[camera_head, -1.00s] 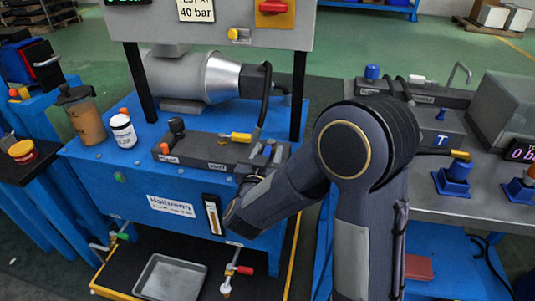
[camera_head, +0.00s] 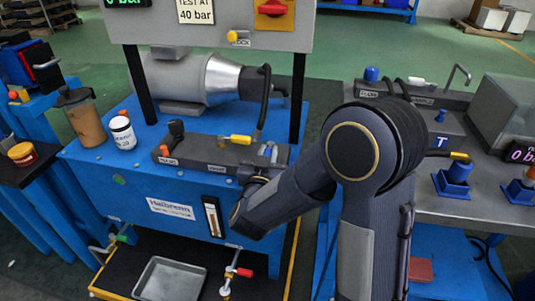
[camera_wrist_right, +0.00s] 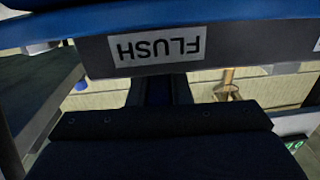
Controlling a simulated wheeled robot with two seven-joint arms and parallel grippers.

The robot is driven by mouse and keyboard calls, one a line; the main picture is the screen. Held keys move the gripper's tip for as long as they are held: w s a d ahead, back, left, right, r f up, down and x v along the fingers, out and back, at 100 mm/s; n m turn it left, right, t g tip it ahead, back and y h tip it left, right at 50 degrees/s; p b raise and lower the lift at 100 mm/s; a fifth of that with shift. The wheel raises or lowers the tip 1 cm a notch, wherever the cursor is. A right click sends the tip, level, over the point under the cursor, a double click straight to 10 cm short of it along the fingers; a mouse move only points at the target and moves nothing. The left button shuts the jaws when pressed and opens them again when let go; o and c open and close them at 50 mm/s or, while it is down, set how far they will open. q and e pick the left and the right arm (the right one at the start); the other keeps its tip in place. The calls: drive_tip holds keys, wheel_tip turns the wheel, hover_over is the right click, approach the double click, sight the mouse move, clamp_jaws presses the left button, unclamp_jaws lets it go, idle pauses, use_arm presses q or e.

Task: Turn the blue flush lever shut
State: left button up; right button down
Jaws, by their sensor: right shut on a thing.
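The blue flush lever (camera_head: 268,151) shows as a small bit of blue at the right end of the dark valve block (camera_head: 205,153) on the blue bench. My right gripper (camera_head: 264,165) is at that end of the block, shut on the lever. My own wrist hides most of the lever and the fingertips, so its exact angle cannot be told. In the right wrist view the FLUSH label (camera_wrist_right: 157,46) appears upside down on the block's face, close beyond my dark gripper (camera_wrist_right: 160,92). My left gripper is not in view.
A white jar (camera_head: 123,133) and a brown jug (camera_head: 85,120) stand at left. A grey side bench is at right.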

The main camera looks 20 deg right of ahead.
drive_tip(key=n+y, duration=0.1)
drive_tip(key=t+y, duration=0.1)
drive_tip(key=d+n+y+b, duration=0.1)
drive_tip(key=shift+s+n+t+y, duration=0.25)
drive_tip(key=shift+n+t+y, duration=0.05)
drive_tip(key=shift+t, duration=0.1)
drive_tip(key=shift+d+n+t+y+b, duration=0.2)
drive_tip(key=shift+n+t+y+b, duration=0.25)
drive_tip(key=shift+n+y, duration=0.55)
drive_tip(key=c, duration=1.3)
unclamp_jaws()
drive_tip(key=shift+s, duration=0.1)
drive_tip(key=p+v, duration=0.1)
drive_tip(key=v, duration=0.5)
drive_tip(key=shift+s+a+r, duration=0.1)
drive_tip(key=shift+s, duration=0.25)
drive_tip(key=shift+s+a, duration=0.1)
drive_tip(key=shift+s, duration=0.4)
drive_tip(key=shift+c, duration=0.4)
